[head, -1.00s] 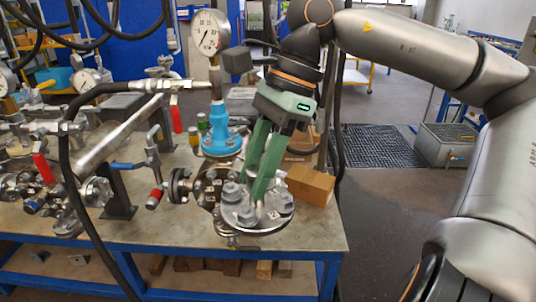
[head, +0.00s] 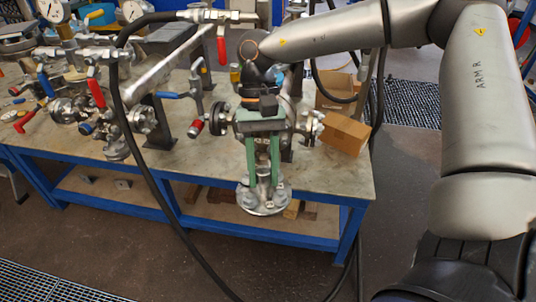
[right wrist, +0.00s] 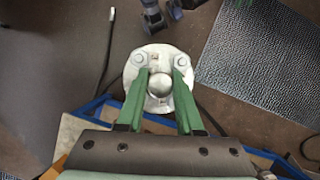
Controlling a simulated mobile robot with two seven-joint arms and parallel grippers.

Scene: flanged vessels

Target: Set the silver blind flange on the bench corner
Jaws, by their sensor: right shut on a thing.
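The silver blind flange (head: 262,200) is a round metal disc with bolts or nuts on its face and a central stub. My right gripper (head: 263,176) is shut on the stub, and the flange hangs below the green fingers. In the head view it appears in front of the bench's front edge. In the right wrist view the flange (right wrist: 158,60) shows over dark floor, between the gripper's fingers (right wrist: 159,88). The bench (head: 335,185) has its near right corner to the right of the flange, with bare top there. My left gripper is not in view.
A cardboard-brown block (head: 345,134) stands on the bench's right side. Valves and pipework (head: 90,110) crowd the left. A black hose (head: 150,175) hangs across the bench front. A floor grating (right wrist: 265,60) shows in the right wrist view.

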